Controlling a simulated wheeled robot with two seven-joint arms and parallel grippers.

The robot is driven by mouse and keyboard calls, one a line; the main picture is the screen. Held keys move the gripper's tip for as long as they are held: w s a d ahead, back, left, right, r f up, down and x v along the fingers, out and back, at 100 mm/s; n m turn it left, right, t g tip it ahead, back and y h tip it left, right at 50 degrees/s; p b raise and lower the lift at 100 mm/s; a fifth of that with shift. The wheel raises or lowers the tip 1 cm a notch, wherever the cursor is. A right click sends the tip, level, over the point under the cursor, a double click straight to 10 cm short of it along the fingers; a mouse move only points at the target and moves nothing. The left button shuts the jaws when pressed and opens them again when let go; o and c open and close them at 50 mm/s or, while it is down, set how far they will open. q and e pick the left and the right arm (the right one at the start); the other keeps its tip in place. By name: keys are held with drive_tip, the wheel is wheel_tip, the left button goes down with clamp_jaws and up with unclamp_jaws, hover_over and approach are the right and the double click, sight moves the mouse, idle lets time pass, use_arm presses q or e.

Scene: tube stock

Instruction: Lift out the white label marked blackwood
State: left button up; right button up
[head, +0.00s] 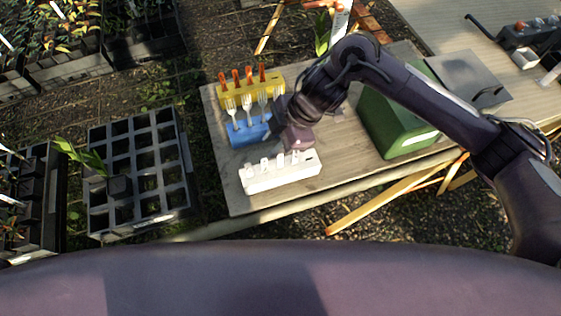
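A white block (282,179) lies near the front edge of the wooden table, with several short white pieces standing in a row along its top. They may be labels, but any writing is too small to read, so I cannot tell which is marked blackwood. My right gripper (298,143) points down just behind and above the right part of this row. Its fingers are hard to make out, and I see nothing clearly held. My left gripper is out of view.
Behind stand a blue block (246,136) with forks and a yellow block (239,97) with orange-handled tools. A green box (405,139) is on the right, under my arm. A grey celled tray (98,221) sits left of the table (238,203).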

sight(281, 157)
drive_tip(key=d+g+h, duration=0.1)
drive_tip(key=d, duration=0.3)
drive_tip(key=x, duration=0.7)
drive_tip(key=shift+w+d+f+p, duration=0.1)
drive_tip(key=shift+w+f+p, duration=0.2)
drive_tip(key=shift+p, duration=0.1)
clamp_jaws()
